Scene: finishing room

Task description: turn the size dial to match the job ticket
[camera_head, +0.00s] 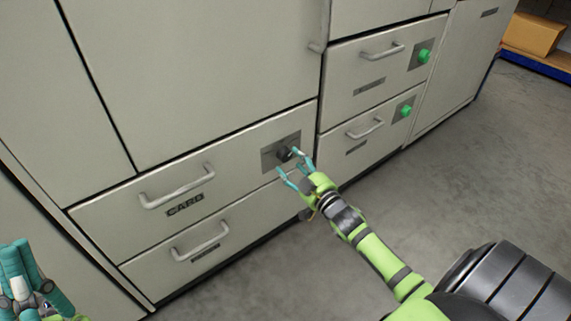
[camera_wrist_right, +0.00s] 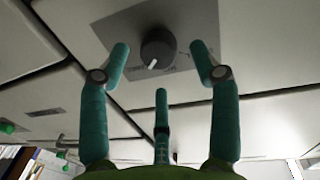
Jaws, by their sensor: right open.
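The size dial is a dark round knob (camera_head: 284,154) on a grey plate (camera_head: 268,160) at the right end of a drawer front labelled CARD. In the right wrist view the knob (camera_wrist_right: 158,48) shows a white pointer mark toward its lower left side. My right gripper (camera_head: 292,163) is open in front of the dial, with fingers on either side and apart from it in the right wrist view (camera_wrist_right: 160,65). My left gripper (camera_head: 22,272) is at the lower left, away from the drawers; its finger opening is unclear. No job ticket is recognisable.
Drawers with handles, such as the CARD drawer handle (camera_head: 178,190), lie left of the dial. Two green knobs (camera_head: 423,56) (camera_head: 406,111) sit on drawers to the right. A cardboard box (camera_head: 532,34) is at the far right. The concrete floor is clear.

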